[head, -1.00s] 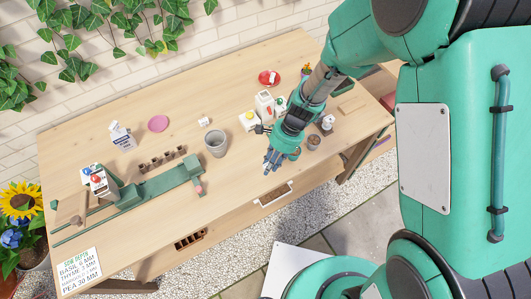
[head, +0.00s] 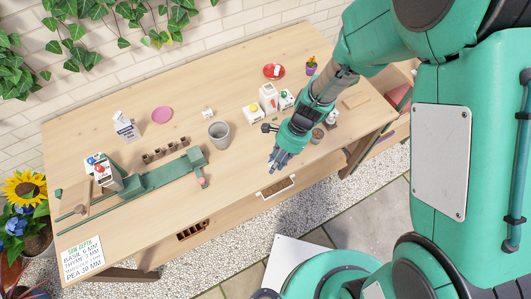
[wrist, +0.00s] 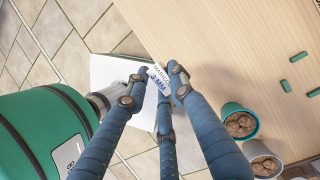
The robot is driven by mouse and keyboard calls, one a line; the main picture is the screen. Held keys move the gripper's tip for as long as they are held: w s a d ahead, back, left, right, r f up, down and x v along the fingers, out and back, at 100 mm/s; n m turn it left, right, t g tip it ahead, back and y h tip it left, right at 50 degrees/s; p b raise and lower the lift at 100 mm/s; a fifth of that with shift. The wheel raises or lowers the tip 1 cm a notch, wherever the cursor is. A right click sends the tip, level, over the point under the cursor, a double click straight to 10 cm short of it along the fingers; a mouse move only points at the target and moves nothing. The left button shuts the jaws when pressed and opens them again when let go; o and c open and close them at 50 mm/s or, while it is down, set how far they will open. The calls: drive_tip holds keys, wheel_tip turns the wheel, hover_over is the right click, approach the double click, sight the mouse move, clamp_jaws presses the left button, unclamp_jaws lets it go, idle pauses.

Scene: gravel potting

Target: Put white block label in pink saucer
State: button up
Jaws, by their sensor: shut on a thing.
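My gripper (head: 273,168) is over the front edge of the wooden table. In the wrist view, its three blue fingers (wrist: 162,84) are shut on a small white block label (wrist: 157,76) with dark print that seems to read "MARIGOLD 3 MM". The fingertips cover part of the label, and I cannot make it out in the head view. The pink saucer (head: 161,114) lies flat toward the back left of the table, well left of my gripper, and looks empty.
A grey pot (head: 219,135) stands between gripper and saucer. A small white block (head: 207,113), a brown seed tray (head: 165,149) and a green rail fixture (head: 150,181) are nearby. White cartons (head: 268,98) and a red saucer (head: 274,71) stand behind the arm.

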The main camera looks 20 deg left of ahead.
wheel_tip(320, 180, up, 11)
drive_tip(key=w+a+m+y+p, duration=0.1)
drive_tip(key=w+a, duration=0.1)
drive_tip(key=a, duration=0.7)
drive_tip(key=w+a+m, duration=0.1)
drive_tip(key=w+a, duration=0.2)
drive_tip(key=a, duration=0.6)
drive_tip(key=s+a+m+t, duration=0.2)
drive_tip(key=s+a+m, duration=0.1)
drive_tip(key=a, duration=1.8)
wheel_tip(320, 180, down, 10)
drive_tip(key=shift+f+p, duration=0.2)
drive_tip(key=shift+p, duration=0.25)
drive_tip(key=shift+w+a, duration=0.1)
drive_tip(key=shift+a, duration=0.1)
drive_tip(key=w+a, duration=0.2)
drive_tip(key=a, duration=0.2)
drive_tip(key=w+a+f, duration=0.1)
drive_tip(key=w+a, duration=0.2)
drive_tip(key=a, duration=0.2)
drive_tip(key=w+a+b, duration=0.1)
drive_tip(key=w+a, duration=0.2)
drive_tip(key=a, duration=0.1)
drive_tip(key=shift+w+a+f, duration=0.1)
drive_tip(key=shift+a+f, duration=0.15)
